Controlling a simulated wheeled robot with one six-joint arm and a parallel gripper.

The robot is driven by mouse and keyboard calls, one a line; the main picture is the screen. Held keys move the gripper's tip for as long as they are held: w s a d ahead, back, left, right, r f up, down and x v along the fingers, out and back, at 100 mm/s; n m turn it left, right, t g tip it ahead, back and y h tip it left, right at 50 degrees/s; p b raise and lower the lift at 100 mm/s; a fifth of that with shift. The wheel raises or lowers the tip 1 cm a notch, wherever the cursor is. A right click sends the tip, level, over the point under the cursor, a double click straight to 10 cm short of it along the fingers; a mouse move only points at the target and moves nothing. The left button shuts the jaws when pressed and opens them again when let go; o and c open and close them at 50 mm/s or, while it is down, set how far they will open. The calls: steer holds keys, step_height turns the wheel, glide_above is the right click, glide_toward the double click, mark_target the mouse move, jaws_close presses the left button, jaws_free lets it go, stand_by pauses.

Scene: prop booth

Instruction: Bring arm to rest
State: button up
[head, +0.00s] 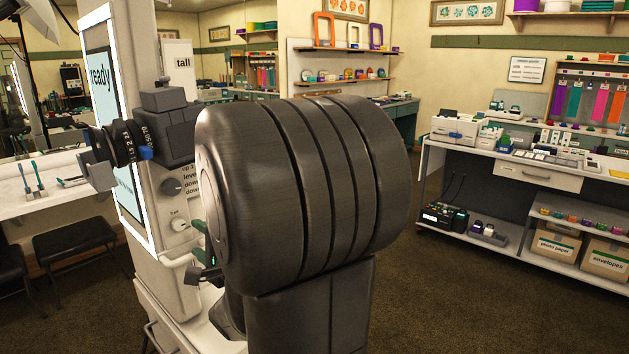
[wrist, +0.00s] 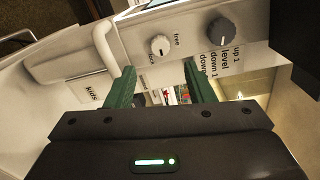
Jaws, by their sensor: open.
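My gripper (wrist: 161,84) shows in the wrist view with its two green fingers apart and nothing between them. It is in front of the white booth column, just below two knobs. The light knob (wrist: 160,46) has "free" printed by it, and the dark grey knob (wrist: 221,32) has "up 1", "level" and "down" lettering. In the head view my own dark arm link fills the middle and hides most of the gripper. The same dark knob (head: 172,187) and light knob (head: 180,225) show left of my arm there.
The booth has a lit "ready" screen (head: 102,115) and a black camera (head: 165,130) close to my arm. A white handle (wrist: 103,45) sticks out near the left finger. A workbench (head: 585,170) stands at the right. Open carpet (head: 470,300) lies at the right front.

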mark_target(180, 226)
steer(key=x, duration=0.8)
steer(key=shift+p, duration=0.3)
steer(key=shift+s+d, duration=0.1)
